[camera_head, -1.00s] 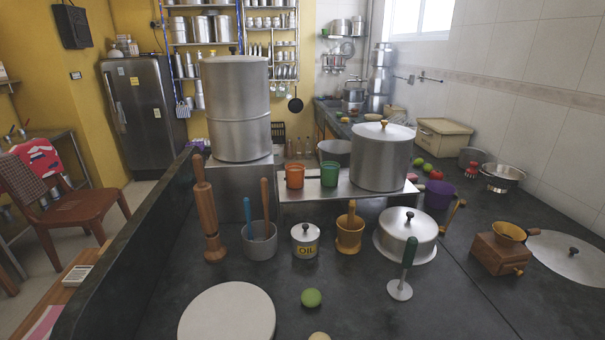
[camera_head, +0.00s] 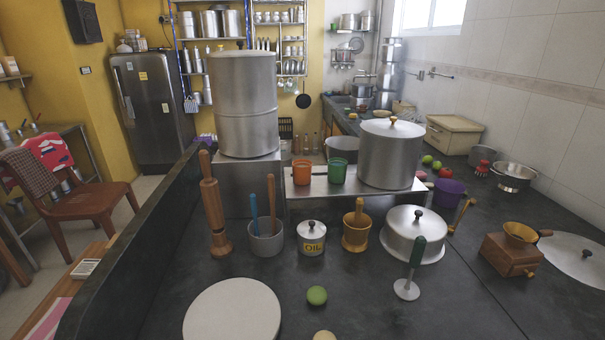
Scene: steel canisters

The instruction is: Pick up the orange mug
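The orange mug (camera_head: 302,172) stands upright on a low steel shelf (camera_head: 350,187) on the dark counter. A green mug (camera_head: 337,172) stands close to its right. A tall steel canister (camera_head: 243,110) on a steel box is to its left, and a wide lidded steel pot (camera_head: 389,155) is farther right on the shelf. Neither of my grippers shows in the head view.
In front of the shelf stand a wooden rolling pin (camera_head: 214,215), a grey cup (camera_head: 266,238) with utensils, an oil tin (camera_head: 311,240), a wooden mortar (camera_head: 356,232) and a lidded pan (camera_head: 412,236). A white round board (camera_head: 232,312) and green ball (camera_head: 317,295) lie nearer.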

